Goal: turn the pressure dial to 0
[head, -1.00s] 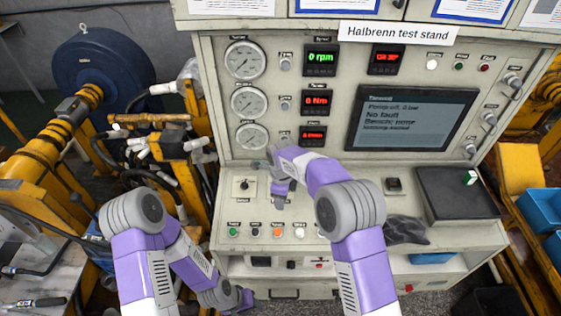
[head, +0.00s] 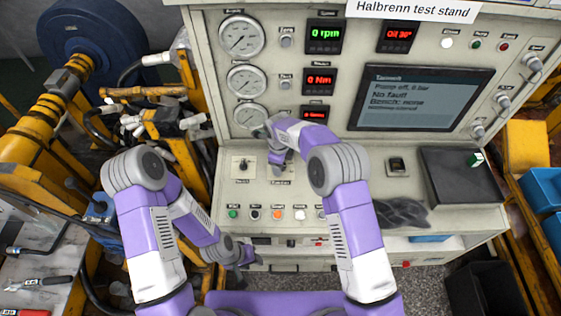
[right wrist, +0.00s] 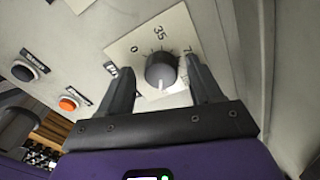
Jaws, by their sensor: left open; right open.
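The pressure dial (right wrist: 161,70) is a round grey knob on a pale plate marked 0, 35 and 70, seen in the right wrist view. A white mark shows on the knob's side towards the bottom of the picture. My right gripper (right wrist: 162,78) is open, with one finger on each side of the knob; I cannot tell whether they touch it. In the head view my right gripper (head: 277,150) is at the panel below the gauges, and it and my arm hide the dial. My left gripper (head: 243,257) is open and empty, low before the stand's front.
The screen (head: 421,97) reads pump off, 0 bar, no fault. A selector switch (head: 243,167) sits left of my right gripper. A row of buttons (head: 277,214) lies below it. A dark cloth (head: 402,212) lies on the console. Yellow machinery (head: 40,135) stands at left.

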